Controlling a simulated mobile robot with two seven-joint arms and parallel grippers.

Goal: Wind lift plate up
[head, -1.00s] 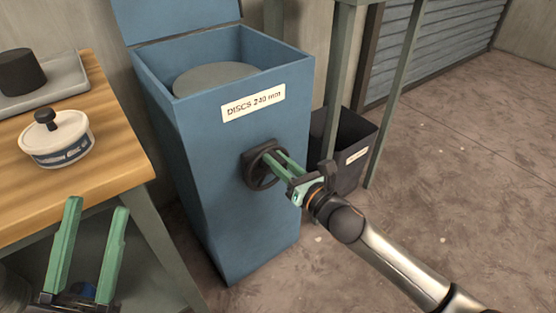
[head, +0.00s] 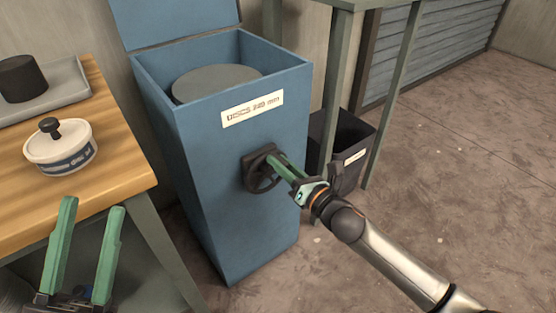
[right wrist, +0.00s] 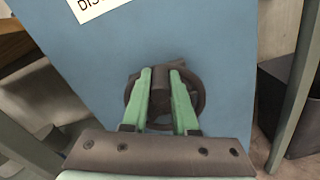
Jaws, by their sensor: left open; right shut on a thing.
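The blue disc bin (head: 235,170) stands open between the wooden table and a green-legged bench. Inside it a grey round disc or plate (head: 215,82) sits a little below the rim. A dark handwheel (head: 262,172) is mounted on the bin's front, below the label; it also shows in the right wrist view (right wrist: 198,92). My right gripper (head: 285,165) is shut on the handwheel, its green fingers either side of a dark part at the wheel's middle (right wrist: 161,95). My left gripper (head: 90,215) is open and empty at the lower left, beside the table.
The wooden table (head: 110,160) at left holds a white lidded tub (head: 58,148) and a grey tray (head: 60,90) with a black cylinder (head: 20,78). A dark bin (head: 345,140) stands right of the blue bin. Concrete floor at right is clear.

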